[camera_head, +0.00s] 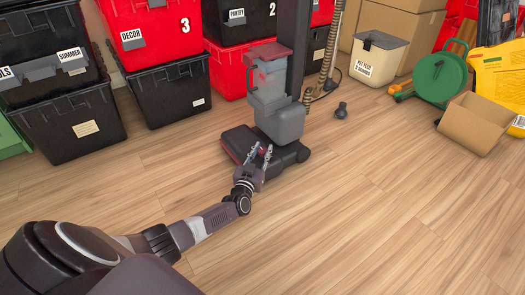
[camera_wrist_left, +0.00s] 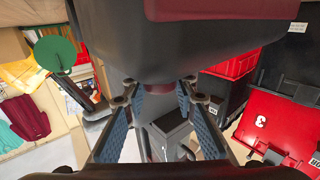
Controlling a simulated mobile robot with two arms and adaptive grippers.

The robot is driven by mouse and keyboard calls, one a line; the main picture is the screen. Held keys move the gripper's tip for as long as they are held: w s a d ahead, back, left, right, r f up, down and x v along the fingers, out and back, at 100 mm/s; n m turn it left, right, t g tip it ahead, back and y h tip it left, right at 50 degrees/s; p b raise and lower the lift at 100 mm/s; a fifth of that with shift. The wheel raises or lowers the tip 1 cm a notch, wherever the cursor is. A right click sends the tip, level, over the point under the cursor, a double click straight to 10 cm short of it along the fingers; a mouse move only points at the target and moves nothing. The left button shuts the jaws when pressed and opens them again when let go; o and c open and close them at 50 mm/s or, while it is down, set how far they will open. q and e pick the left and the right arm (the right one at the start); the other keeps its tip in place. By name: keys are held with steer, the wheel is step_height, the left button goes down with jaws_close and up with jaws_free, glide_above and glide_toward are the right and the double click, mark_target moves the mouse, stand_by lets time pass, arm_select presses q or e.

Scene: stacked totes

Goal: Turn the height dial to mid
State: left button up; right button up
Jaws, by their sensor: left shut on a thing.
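An upright vacuum cleaner (camera_head: 270,90) stands on the wood floor, with a grey body and a low dark base (camera_head: 288,155) edged in red. My left gripper (camera_head: 262,156) reaches down onto the top of this base, near its front. In the left wrist view, the dark vacuum housing (camera_wrist_left: 200,45) fills the upper middle, and my left gripper's fingers (camera_wrist_left: 160,90) reach up to it from either side. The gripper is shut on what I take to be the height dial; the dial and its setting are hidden. My right gripper is not in view.
Red and black totes (camera_head: 165,90) are stacked along the back. A cream bin (camera_head: 378,60), a green reel (camera_head: 440,78) and an open cardboard box (camera_head: 474,124) stand at the right. A small dark object (camera_head: 341,111) lies right of the vacuum. The front floor is clear.

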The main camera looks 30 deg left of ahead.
arm_select(q)
steer(key=shift+d+r+n+g+y+p, duration=0.15)
steer(key=shift+n+g+y+p, duration=0.35)
steer(key=shift+n+y+p, duration=0.6)
steer(key=shift+f+n+g+y, duration=0.2)
steer(key=shift+n+g+y, duration=0.35)
steer(key=shift+y, duration=0.65)
steer(key=shift+f+n+g+y+b, duration=0.15)
steer(key=shift+n+g+y+b, duration=0.75)
steer(key=shift+y, duration=0.3)
steer(key=shift+n+g+y+b, duration=0.75)
steer(key=shift+g+y, duration=0.05)
steer(key=shift+g, duration=0.05)
steer(key=shift+n+g+y+b, duration=0.3)
steer(key=shift+g, duration=0.1)
steer(key=shift+r, duration=0.2)
steer(key=o, duration=1.1)
